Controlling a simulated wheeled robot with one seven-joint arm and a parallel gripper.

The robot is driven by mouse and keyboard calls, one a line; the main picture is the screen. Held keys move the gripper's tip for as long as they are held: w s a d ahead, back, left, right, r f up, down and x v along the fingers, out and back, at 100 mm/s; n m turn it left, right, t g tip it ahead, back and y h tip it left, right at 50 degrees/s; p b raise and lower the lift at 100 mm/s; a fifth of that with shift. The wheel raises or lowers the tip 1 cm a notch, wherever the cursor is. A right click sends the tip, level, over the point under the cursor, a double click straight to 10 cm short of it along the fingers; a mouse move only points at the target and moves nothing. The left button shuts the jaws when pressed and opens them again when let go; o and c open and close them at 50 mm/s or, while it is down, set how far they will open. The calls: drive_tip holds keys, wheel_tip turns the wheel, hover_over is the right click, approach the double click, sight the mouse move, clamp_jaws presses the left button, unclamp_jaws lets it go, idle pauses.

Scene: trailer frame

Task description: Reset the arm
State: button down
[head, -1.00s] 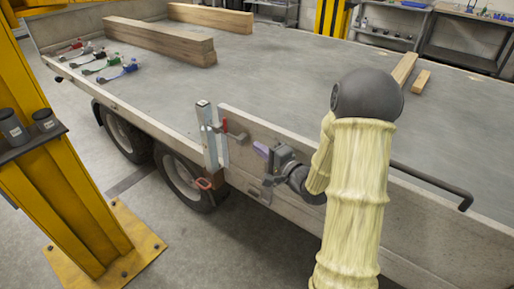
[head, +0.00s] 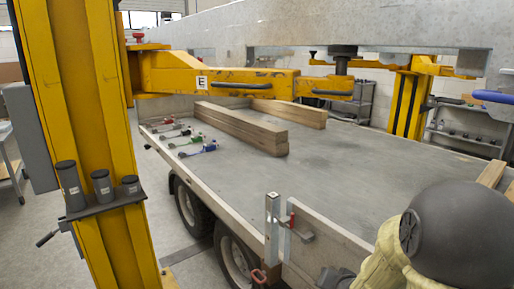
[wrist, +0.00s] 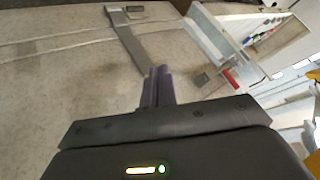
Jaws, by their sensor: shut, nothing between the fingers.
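My arm, in a pale yellow sleeve with a dark grey joint, fills the lower right of the head view. My gripper (wrist: 158,86) shows in the wrist view with its two purple fingers together and nothing between them. It is in front of the trailer's pale side panel (wrist: 60,75); I cannot tell the exact gap. A grey metal strip (wrist: 126,42) runs along the panel near the fingertips. In the head view only a dark part near the bottom edge shows beside the panel, and the fingers are hidden.
A yellow lift column (head: 75,110) with an arm (head: 215,78) rises at left.

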drive_tip(key=s+a+n+g, duration=0.4)
drive_tip(key=s+n+g, duration=0.25)
drive_tip(key=s, duration=0.85)
wheel_tip(320, 180, up, 15)
drive_tip(key=p, duration=1.5)
drive_tip(key=shift+m+h, duration=0.3)
drive_tip(key=shift+m, duration=0.05)
drive_tip(key=shift+s+f, duration=0.1)
